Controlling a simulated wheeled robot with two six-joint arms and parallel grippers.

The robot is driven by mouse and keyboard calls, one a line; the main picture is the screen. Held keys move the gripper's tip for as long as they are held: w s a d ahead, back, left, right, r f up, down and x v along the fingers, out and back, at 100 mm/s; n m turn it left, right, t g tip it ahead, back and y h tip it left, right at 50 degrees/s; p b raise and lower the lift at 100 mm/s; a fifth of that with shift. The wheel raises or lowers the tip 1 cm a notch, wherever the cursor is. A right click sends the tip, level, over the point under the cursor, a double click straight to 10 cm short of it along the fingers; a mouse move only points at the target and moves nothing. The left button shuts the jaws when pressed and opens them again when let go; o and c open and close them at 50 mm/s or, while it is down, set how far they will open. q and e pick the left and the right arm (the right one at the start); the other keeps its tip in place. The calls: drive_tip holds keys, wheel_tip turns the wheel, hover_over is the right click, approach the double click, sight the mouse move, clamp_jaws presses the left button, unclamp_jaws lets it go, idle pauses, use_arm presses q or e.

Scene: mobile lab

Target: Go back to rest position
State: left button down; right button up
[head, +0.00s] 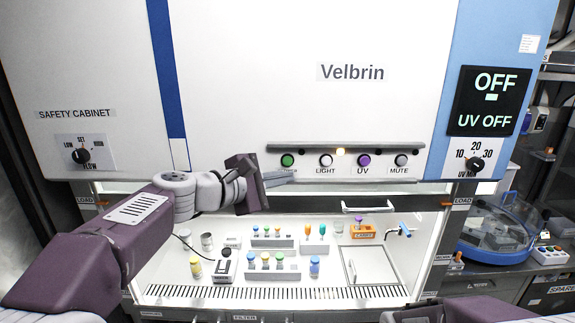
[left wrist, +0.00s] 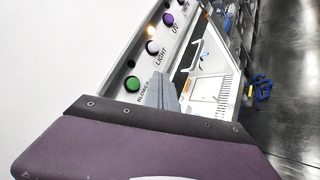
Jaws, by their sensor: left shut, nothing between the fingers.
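My left gripper (head: 280,178) is in front of the safety cabinet (head: 250,60), just below the green blower button (head: 287,160). Its fingers are shut with nothing between them. In the left wrist view the shut fingers (left wrist: 165,92) point toward the button panel, close to the green button (left wrist: 132,84). I cannot tell whether they touch the panel. The display (head: 492,101) reads OFF and UV OFF. A part of my right arm (head: 460,312) shows at the bottom right edge; its gripper is out of view.
Inside the cabinet, tube racks (head: 274,275), bottles and a small orange rack (head: 362,231) stand on the white work surface. The light (head: 325,160), UV and mute buttons line the panel.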

idle(0.4)
use_arm(q)
drive_tip(key=s+a+f+m+g+y+b, duration=0.1)
drive_tip(key=s+a+f+g+y+b, duration=0.2)
drive_tip(key=f, duration=1.1)
drive_tip(key=s+a+f+m+g+y+b, duration=0.15)
drive_tip(key=s+f+b, duration=0.3)
drive_tip(key=f, duration=0.95)
drive_tip(key=s+a+f+m+g+y, duration=0.2)
drive_tip(key=s+a+f+m+y, duration=0.1)
drive_tip(key=s+a+f+m, duration=0.3)
drive_tip(key=s+a+f+m+g+y, duration=0.3)
drive_tip(key=s+a+f+m, duration=0.3)
drive_tip(key=s+f, duration=0.5)
drive_tip(key=shift+a+f+m, duration=0.2)
drive_tip(key=shift+m, duration=0.25)
